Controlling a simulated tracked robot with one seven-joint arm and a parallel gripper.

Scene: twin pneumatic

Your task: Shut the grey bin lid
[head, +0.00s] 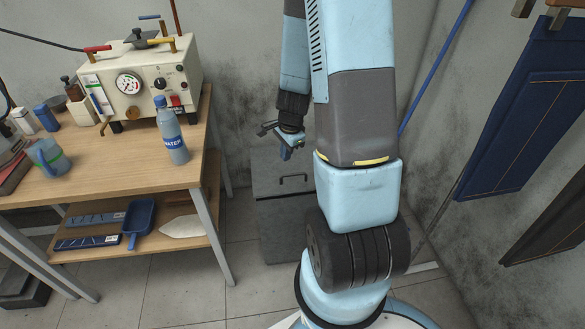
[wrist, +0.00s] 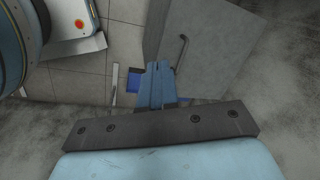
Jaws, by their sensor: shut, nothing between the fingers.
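The grey bin (head: 285,235) stands on the floor by the back wall, partly hidden behind my arm. Its grey lid (head: 270,185) is a flat panel with a dark bar handle (head: 293,177) near its front edge. The lid lies over the bin body; I cannot tell whether it is fully down or slightly raised. My gripper (head: 286,153) is shut and empty, above the lid's back part in the head view. In the wrist view, the shut blue fingers (wrist: 158,68) point towards the lid (wrist: 205,55), with the handle (wrist: 181,52) just beyond the tips.
A wooden workbench (head: 205,150) on the left holds a cream machine (head: 140,80), a water bottle (head: 170,130) and a mug (head: 48,158). Its shelf carries a blue dustpan (head: 138,218). Blue cloth (head: 530,120) hangs on the right wall. Tiled floor between bench and bin is clear.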

